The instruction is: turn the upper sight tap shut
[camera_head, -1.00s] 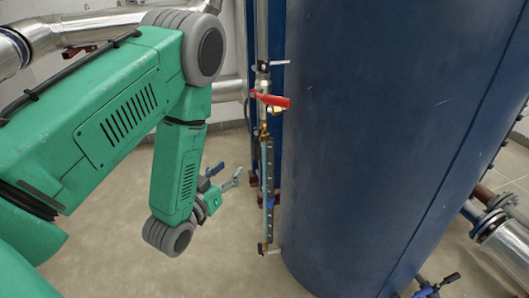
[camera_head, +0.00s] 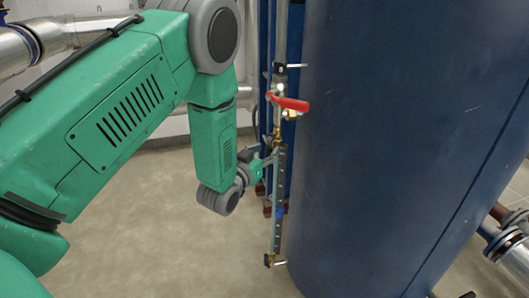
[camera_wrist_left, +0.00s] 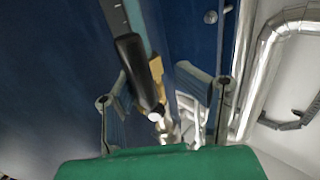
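The sight gauge (camera_head: 276,205) stands upright beside the big blue tank. A red lever (camera_head: 290,104) sits at its upper end, over brass fittings (camera_head: 278,132). My left gripper (camera_head: 268,158) is at the gauge's upper part, below the red lever, with its fingertips small and partly hidden in the head view. In the left wrist view my left gripper (camera_wrist_left: 164,102) is open, with its two fingers well apart. A dark handle (camera_wrist_left: 138,72) beside a brass fitting (camera_wrist_left: 156,70) shows between them; I cannot tell whether the fingers touch it. My right gripper is not in view.
The blue tank (camera_head: 400,140) is close on the right of the gauge. Silver pipes (camera_head: 60,40) run behind my left arm. The floor (camera_head: 140,240) left of the gauge is clear. A flanged pipe (camera_head: 510,242) is at the lower right.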

